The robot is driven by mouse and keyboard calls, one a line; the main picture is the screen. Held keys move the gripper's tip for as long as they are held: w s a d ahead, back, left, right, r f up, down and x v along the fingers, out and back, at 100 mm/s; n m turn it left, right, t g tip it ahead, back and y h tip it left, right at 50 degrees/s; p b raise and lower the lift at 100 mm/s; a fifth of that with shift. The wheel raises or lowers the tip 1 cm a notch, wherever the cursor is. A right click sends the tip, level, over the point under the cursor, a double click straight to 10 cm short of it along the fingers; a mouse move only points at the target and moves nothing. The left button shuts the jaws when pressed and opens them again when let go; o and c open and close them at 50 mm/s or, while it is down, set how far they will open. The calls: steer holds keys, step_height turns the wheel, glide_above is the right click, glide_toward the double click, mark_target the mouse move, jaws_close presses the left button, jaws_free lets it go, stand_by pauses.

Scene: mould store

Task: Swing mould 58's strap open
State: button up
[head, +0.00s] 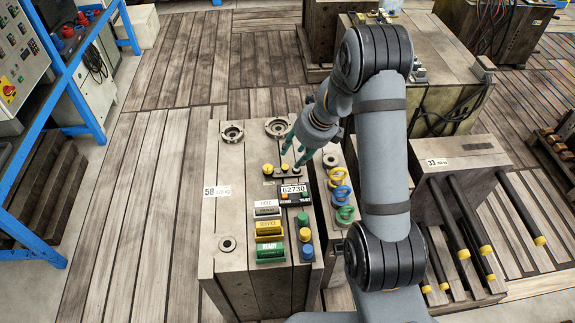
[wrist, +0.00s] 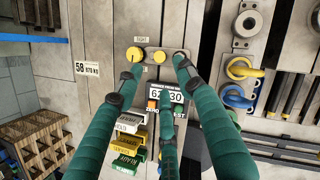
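Mould 58 (head: 228,215) is a large grey steel block with a white "58" plate (head: 216,191); the plate also shows in the wrist view (wrist: 87,69). Its strap (head: 279,170) appears as a short metal bar across the mould's top, near the seam; in the wrist view the strap (wrist: 148,51) carries yellow round parts and lies under a small "TIGHT" label. My gripper (head: 293,157) is above the strap's right part. In the wrist view my gripper (wrist: 160,75) has its green fingers spread, with nothing between them. Contact with the strap cannot be told.
A counter reading 62730 (head: 292,189), coloured tags (head: 268,228) and round buttons (head: 304,234) sit just in front of the strap. Coloured rings (head: 342,194) stand to the right. Mould 33 (head: 455,150) is farther right. A blue rack (head: 75,105) stands left; the plank floor between is clear.

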mark_target(286, 167)
steer(key=b+x, duration=0.2)
steer(key=x, duration=0.6)
steer(key=shift+a+f, duration=0.1)
steer(key=shift+f, duration=0.15)
steer(key=shift+c, duration=0.4)
jaws_close()
steer(key=shift+w+r, duration=0.1)
